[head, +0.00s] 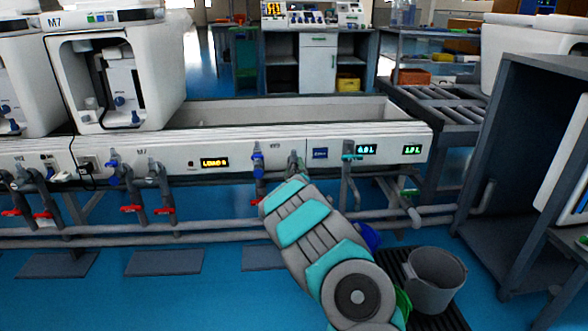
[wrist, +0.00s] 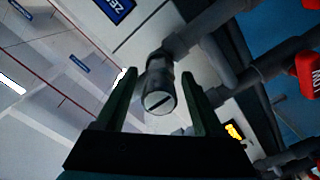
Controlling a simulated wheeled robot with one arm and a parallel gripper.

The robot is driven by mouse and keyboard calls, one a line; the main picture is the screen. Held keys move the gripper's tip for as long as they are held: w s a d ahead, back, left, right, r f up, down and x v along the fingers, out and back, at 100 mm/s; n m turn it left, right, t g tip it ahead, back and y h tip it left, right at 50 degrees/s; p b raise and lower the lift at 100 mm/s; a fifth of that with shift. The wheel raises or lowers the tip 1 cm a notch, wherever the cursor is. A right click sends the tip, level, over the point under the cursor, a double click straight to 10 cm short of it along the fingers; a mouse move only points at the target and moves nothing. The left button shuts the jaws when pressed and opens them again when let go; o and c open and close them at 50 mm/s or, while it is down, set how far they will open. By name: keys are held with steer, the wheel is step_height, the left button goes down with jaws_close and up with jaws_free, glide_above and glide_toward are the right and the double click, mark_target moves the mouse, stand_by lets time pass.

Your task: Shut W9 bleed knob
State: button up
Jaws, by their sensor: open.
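The W9 bleed knob (wrist: 160,100) is a dark round fitting with a pale end face and one dark slot, which runs diagonally in the wrist view. My gripper (wrist: 158,75) is open, with one dark green finger on each side of the knob. Gaps show between knob and fingers, and I see no clear contact. In the head view, a grey fitting (head: 295,160) shows just above my arm's end at the W9 station. My arm hides the fingers there.
A blue-handled valve (head: 258,160) stands just left of the fitting. Grey pipes with red handles, including one red handle (wrist: 308,75), lie nearby. A teal-handled tap (head: 350,155) is to the right. A grey bucket (head: 436,280) stands on the floor at the lower right.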

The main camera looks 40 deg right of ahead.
steer(key=shift+w+d, duration=0.15)
steer(key=shift+w, duration=0.05)
jaws_close()
stand_by(0.6)
